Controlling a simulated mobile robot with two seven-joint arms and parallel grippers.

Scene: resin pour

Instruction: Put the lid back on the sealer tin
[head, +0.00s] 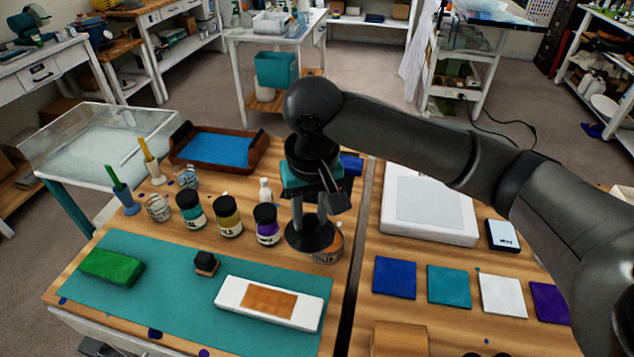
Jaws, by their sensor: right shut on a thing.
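The dark round lid (308,236) with its upright grip is held in my right gripper (314,203), which points down with its fingers shut on that grip. The lid is level or nearly so. The sealer tin (331,252), copper-coloured with a pale label, stands on the wooden bench just below and right of the lid in the picture. The lid hides most of the tin's top, and I cannot tell whether the two touch. My left gripper is not in view.
Jars of teal (191,210), yellow (228,215) and purple (266,224) stand left of the tin. A teal mat (180,300) bears a green block (111,266) and a white mould (269,302). A white panel (430,204) and coloured tiles lie on the right.

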